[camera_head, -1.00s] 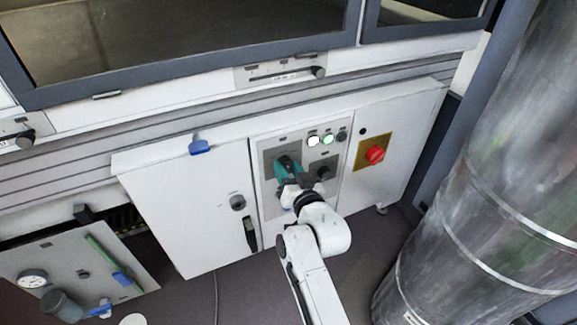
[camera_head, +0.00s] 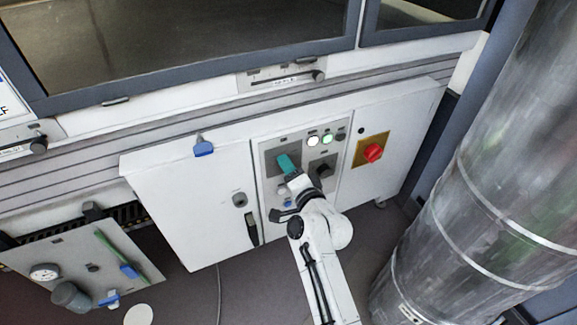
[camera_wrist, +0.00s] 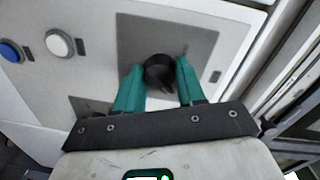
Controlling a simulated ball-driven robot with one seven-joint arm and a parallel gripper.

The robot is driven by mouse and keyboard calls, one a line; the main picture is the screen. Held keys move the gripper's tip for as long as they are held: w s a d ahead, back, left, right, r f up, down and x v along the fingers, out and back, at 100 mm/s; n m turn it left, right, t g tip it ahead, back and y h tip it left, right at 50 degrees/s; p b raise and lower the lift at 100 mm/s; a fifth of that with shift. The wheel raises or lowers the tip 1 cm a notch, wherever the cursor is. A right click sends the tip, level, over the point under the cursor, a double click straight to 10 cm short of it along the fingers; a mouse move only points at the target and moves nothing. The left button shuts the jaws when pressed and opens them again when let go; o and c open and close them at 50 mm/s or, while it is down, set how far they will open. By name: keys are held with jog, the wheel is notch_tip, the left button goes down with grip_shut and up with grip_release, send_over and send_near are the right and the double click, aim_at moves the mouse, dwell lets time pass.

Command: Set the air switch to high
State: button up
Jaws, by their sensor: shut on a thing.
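A black rotary knob (camera_wrist: 159,70) sits on a grey plate (camera_wrist: 200,38) in the wrist view. The teal fingers of my gripper (camera_wrist: 161,86) are on both sides of it, shut on it. In the head view my gripper (camera_head: 286,164) is at the left grey plate of the white control panel, and it hides the knob there. A second black knob (camera_head: 323,169) is on the smaller plate to its right, free of my gripper. The labels are too small to read, so I cannot tell the knob's setting.
White and green lamps (camera_head: 326,140) sit above the right knob. A red switch (camera_head: 373,152) on a yellow plate is farther right. The cabinet door (camera_head: 185,215) is to the left. A large metal duct (camera_head: 470,210) stands close on the right.

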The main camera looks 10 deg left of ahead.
jog(key=shift+m, duration=1.1)
jog(key=shift+p, duration=0.3)
jog(key=o, duration=1.1)
jog(key=shift+c, duration=0.2)
jog(key=shift+s+d, duration=0.1)
jog(key=p+v, duration=0.2)
jog(key=v, duration=0.8)
jog(key=shift+s+d, duration=0.15)
jog(key=shift+d, duration=0.05)
jog(key=shift+d, duration=0.1)
